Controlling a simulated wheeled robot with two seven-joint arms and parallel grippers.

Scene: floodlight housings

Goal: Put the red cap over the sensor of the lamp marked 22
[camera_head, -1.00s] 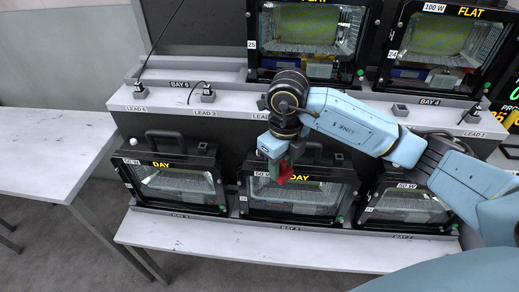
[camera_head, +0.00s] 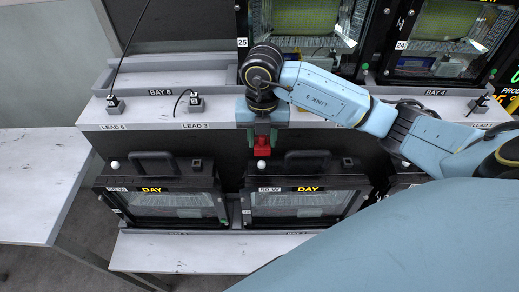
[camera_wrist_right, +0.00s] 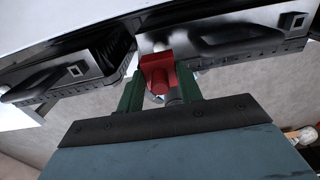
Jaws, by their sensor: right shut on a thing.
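My right gripper (camera_head: 262,138) points down and is shut on the red cap (camera_head: 262,147). The cap shows between the green fingers in the right wrist view (camera_wrist_right: 157,72). Below it in the head view is the white round sensor (camera_head: 262,164) at the back left corner of the middle lower lamp (camera_head: 305,200), marked 50 W DAY. The cap looks close above this sensor; I cannot tell whether they touch. The left lower DAY lamp (camera_head: 160,200) has a like white sensor (camera_head: 115,165), uncovered. I cannot read a 22 on any lamp. My left gripper is not in view.
Carry handles (camera_head: 308,160) and small dark sockets stand on the lower lamps. The upper shelf (camera_head: 225,110) holds lead plugs (camera_head: 196,103) and larger FLAT lamps (camera_head: 302,30) behind my gripper. A third lower lamp is mostly hidden by my right arm. The left table (camera_head: 35,180) is clear.

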